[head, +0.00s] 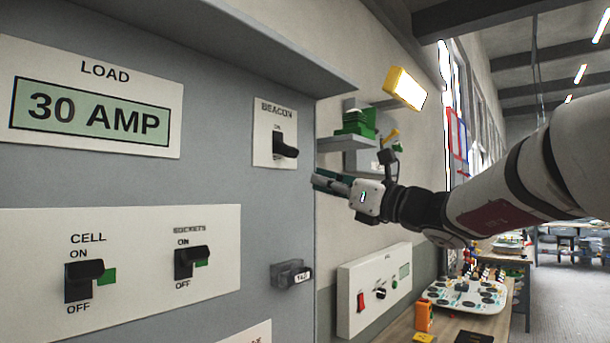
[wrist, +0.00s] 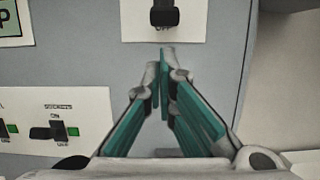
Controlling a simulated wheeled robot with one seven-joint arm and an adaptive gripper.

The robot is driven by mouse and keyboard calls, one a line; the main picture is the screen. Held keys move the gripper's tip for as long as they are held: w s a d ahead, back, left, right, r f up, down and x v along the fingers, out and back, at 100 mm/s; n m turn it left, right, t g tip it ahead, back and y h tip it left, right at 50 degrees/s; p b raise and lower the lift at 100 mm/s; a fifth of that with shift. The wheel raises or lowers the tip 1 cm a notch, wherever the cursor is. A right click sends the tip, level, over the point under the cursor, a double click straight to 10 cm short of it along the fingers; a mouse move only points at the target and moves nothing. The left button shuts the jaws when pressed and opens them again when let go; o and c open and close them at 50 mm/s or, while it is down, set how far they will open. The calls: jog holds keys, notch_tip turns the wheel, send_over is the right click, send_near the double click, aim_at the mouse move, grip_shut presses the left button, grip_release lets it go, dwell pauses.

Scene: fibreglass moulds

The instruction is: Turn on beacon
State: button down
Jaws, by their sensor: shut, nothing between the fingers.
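The BEACON switch (head: 285,146) is a black lever on a white plate (head: 262,150) at the upper right of the grey panel. Its ON label shows above the lever; no green mark shows beside it. In the wrist view the black lever (wrist: 164,14) is at the top edge and partly covers the OFF label. The lever hangs low, toward OFF. My gripper (head: 320,181) is just right of and below the plate in the head view. In the wrist view its teal fingers (wrist: 164,54) are closed together and empty, below the plate and apart from the lever.
The CELL switch (head: 84,280) and SOCKETS switch (head: 191,262) have green marks beside them. A 30 AMP load sign (head: 93,113) is at upper left. A small dark labelled block (head: 291,274) juts from the panel below my gripper. A shelf (head: 345,143) stands behind.

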aim_at(286, 148)
jog(key=p+x, duration=0.1)
jog(key=x, duration=0.8)
jog(key=shift+w+a+p, duration=0.1)
jog(key=shift+a+p, duration=0.15)
jog(key=shift+p, duration=0.15)
jog(key=shift+d+r, duration=0.15)
